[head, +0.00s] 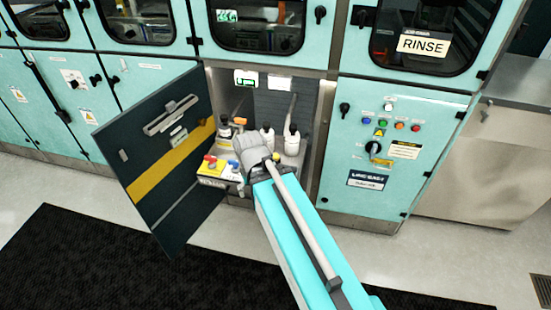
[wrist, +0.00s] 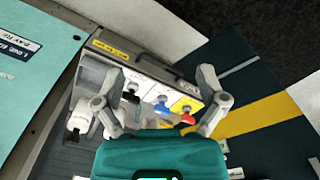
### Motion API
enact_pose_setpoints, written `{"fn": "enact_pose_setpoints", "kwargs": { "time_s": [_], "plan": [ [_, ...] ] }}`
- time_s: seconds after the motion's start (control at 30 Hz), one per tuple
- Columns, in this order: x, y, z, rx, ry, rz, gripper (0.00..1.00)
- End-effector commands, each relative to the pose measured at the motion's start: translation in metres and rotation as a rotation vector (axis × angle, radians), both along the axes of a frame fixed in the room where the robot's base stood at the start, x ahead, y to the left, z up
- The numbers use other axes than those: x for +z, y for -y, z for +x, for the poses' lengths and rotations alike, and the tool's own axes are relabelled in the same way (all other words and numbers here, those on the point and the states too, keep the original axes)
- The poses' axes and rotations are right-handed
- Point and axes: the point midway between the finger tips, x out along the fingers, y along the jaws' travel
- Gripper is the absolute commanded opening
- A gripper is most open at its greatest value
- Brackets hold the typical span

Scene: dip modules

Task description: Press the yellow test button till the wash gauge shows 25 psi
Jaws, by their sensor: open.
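My gripper (wrist: 162,74) is open and empty, with its two fingers spread apart in the wrist view. In the head view, my gripper (head: 252,145) is at the open bay, over a low shelf unit with coloured fittings, and hides part of it. A red handle on a yellow block (head: 210,165) is left of it; it also shows between the fingers in the wrist view (wrist: 186,106), beside a blue fitting (wrist: 161,106). A small yellow spot (head: 276,156) shows just right of my gripper; I cannot tell whether it is the test button. I cannot make out a wash gauge.
A dark door (head: 160,150) with a yellow stripe stands open left of the bay. White bottles (head: 291,140) stand inside. A panel with coloured lights and a black knob (head: 374,148) is on the right. A black mat (head: 70,255) lies on the floor.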

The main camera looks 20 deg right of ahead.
Motion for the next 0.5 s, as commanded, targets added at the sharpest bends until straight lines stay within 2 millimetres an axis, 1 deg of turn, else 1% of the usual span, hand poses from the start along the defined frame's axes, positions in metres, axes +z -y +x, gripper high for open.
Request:
{"fn": "enact_pose_setpoints", "kwargs": {
  "time_s": [0.03, 0.07, 0.2, 0.37, 0.4, 0.43, 0.5],
  "plan": [
    [0.0, 0.0, 0.0, 0.0, 0.0, 0.0, 0.7],
    [0.0, 0.0, 0.0, 0.0, 0.0, 0.0, 0.65],
    [0.0, 0.0, 0.0, 0.0, 0.0, 0.0, 0.39],
    [0.0, 0.0, 0.0, 0.0, 0.0, 0.0, 0.09],
    [0.0, 0.0, 0.0, 0.0, 0.0, 0.0, 0.02],
    [0.0, 0.0, 0.0, 0.0, 0.0, 0.0, 0.0],
    [0.0, 0.0, 0.0, 0.0, 0.0, 0.0, 0.0]
  ]
}}
